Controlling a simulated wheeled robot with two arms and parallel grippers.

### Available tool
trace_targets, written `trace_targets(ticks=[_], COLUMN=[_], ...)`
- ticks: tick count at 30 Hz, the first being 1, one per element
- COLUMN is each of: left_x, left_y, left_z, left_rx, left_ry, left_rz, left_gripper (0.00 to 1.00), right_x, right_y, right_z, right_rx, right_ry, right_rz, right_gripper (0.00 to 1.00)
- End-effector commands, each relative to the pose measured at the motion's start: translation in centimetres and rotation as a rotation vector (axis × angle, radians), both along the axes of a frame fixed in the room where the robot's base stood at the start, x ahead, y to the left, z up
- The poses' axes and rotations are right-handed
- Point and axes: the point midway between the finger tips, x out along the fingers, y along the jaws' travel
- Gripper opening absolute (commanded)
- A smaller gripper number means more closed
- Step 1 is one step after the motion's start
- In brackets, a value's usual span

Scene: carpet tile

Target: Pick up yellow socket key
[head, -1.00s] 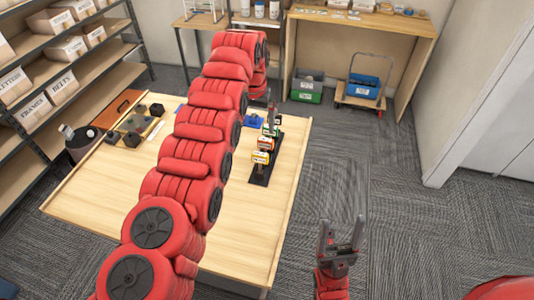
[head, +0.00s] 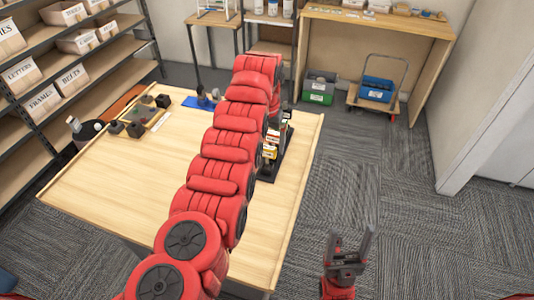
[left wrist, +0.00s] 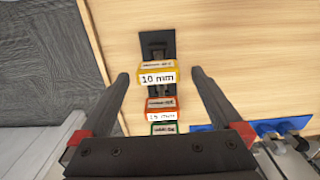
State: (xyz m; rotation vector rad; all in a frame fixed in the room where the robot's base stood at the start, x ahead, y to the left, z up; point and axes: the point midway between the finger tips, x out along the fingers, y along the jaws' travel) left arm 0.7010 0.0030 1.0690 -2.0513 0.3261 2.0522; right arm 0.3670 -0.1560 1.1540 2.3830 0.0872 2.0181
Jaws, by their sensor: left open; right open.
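The yellow socket key (left wrist: 157,68), labelled 10 mm, stands in a black rack (left wrist: 157,40) on the table. In the head view the yellow key (head: 269,151) is partly covered by my left arm. My left gripper (left wrist: 158,74) is open; its fingers are either side of the yellow key in the wrist view, apart from it. I cannot tell its height above the key. In the head view the left gripper is hidden behind its arm. An orange-red key (left wrist: 160,105) and a green key (left wrist: 164,129) stand in line with it. My right gripper (head: 350,234) is open and empty, off the table's right side.
A blue mat (head: 197,102) with tools lies at the table's far edge. A tray of dark parts (head: 143,115) is at the far left. The near tabletop (head: 120,205) is clear. Shelves with boxes stand at left; a cart with a blue bin (head: 377,90) is beyond.

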Motion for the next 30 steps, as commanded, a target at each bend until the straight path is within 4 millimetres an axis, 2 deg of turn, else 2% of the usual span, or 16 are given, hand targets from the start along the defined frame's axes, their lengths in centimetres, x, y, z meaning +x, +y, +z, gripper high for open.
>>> trace_targets(ticks=[5,11,12,15,23,30], left_x=[0.0,-0.3,-0.2,-0.1,-0.1,-0.1], left_y=[0.0,-0.2,-0.1,-0.1,-0.2,-0.2], left_z=[-0.6,-2.8,-3.8,-5.0,-5.5,-5.5], left_rx=[0.000,0.003,0.002,0.000,-0.001,-0.001], left_ry=[0.000,0.002,0.002,0.001,-0.003,-0.002], left_rz=[-0.001,-0.001,0.002,0.002,0.000,0.000], left_gripper=[1.00,1.00,1.00,1.00,1.00,0.57], right_x=[0.0,0.0,0.0,0.0,0.0,0.0], right_y=[0.0,0.0,0.0,0.0,0.0,0.0], right_z=[0.7,3.5,2.9,3.0,2.9,2.9], right_rx=[0.000,0.000,0.000,0.000,0.000,0.000], right_ry=[0.000,0.000,0.000,0.000,0.000,0.000], right_rz=[0.000,0.000,0.000,0.000,0.000,0.000], right_gripper=[0.70,0.70,0.70,0.70,0.70,0.70])
